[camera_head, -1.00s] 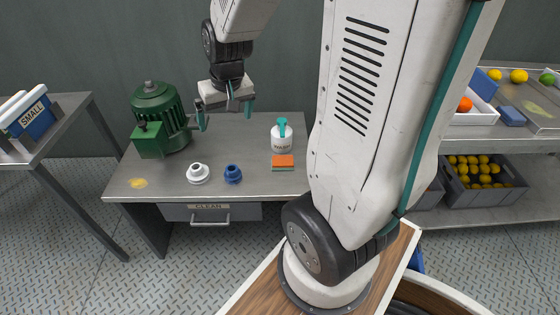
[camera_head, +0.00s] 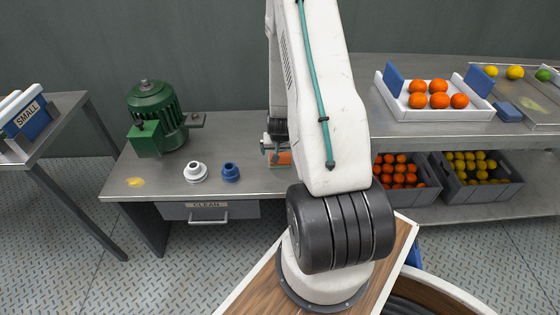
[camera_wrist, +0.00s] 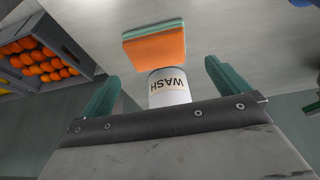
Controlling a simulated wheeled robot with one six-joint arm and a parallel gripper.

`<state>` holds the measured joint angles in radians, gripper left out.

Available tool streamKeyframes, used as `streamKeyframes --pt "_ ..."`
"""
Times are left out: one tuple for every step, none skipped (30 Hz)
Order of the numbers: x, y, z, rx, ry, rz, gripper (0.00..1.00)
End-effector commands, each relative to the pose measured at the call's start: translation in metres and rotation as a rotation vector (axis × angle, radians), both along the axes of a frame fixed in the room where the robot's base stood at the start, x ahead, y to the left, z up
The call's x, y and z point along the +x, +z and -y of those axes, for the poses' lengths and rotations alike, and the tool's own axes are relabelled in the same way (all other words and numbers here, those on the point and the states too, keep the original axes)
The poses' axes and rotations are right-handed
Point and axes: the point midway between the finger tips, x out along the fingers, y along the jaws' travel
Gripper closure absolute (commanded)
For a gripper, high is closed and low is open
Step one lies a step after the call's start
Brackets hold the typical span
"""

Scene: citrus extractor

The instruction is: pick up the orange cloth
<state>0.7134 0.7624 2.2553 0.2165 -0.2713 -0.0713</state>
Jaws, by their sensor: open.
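The orange cloth (camera_head: 284,159) lies on the metal bench, mostly hidden behind my arm in the head view. In the wrist view, the orange cloth (camera_wrist: 155,48) is a flat square with a teal layer at its edge. A white bottle marked WASH (camera_wrist: 169,86) stands right beside it. My gripper (camera_wrist: 162,72) is open and empty, its two teal fingers apart, with the cloth past the fingertips in the picture. In the head view my gripper (camera_head: 271,149) is low over the bench near the cloth, partly hidden by my arm.
A green motor (camera_head: 152,119) stands at the bench's left. A white round part (camera_head: 196,172) and a blue one (camera_head: 231,172) sit left of my gripper. A shelf at right holds a white tray (camera_head: 437,113) of oranges, with fruit crates below.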

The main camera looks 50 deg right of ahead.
Motion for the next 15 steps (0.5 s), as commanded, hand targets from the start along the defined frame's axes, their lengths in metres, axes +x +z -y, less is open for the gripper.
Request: streamKeyframes --pt "0.001 -0.005 0.001 0.002 0.0 -0.001 0.0" --pt "0.001 -0.008 0.002 0.002 -0.001 -0.001 0.0" --pt "0.002 -0.012 0.003 0.001 -0.001 0.0 0.0" --pt "0.002 -0.015 0.003 0.001 -0.002 0.0 0.0" --pt "0.002 -0.018 0.004 0.001 -0.001 0.0 0.0" --pt "0.002 -0.024 0.005 0.003 -0.001 -0.002 0.0" --pt "0.002 -0.029 0.005 0.002 0.0 -0.002 0.0" --pt "0.003 -0.033 0.006 0.002 0.0 -0.002 0.0" --pt "0.003 -0.039 0.008 0.002 0.0 -0.002 0.0" --pt "0.004 -0.043 0.009 0.002 -0.001 -0.001 0.0" --pt "0.005 -0.046 0.01 0.002 -0.001 -0.001 0.0" --pt "0.007 -0.05 0.012 0.001 -0.001 0.0 0.0" --pt "0.008 -0.052 0.013 0.0 -0.001 0.0 0.0" --pt "0.008 -0.055 0.013 0.001 -0.001 0.0 0.0" --pt "0.009 -0.057 0.014 0.001 -0.001 0.0 0.0"
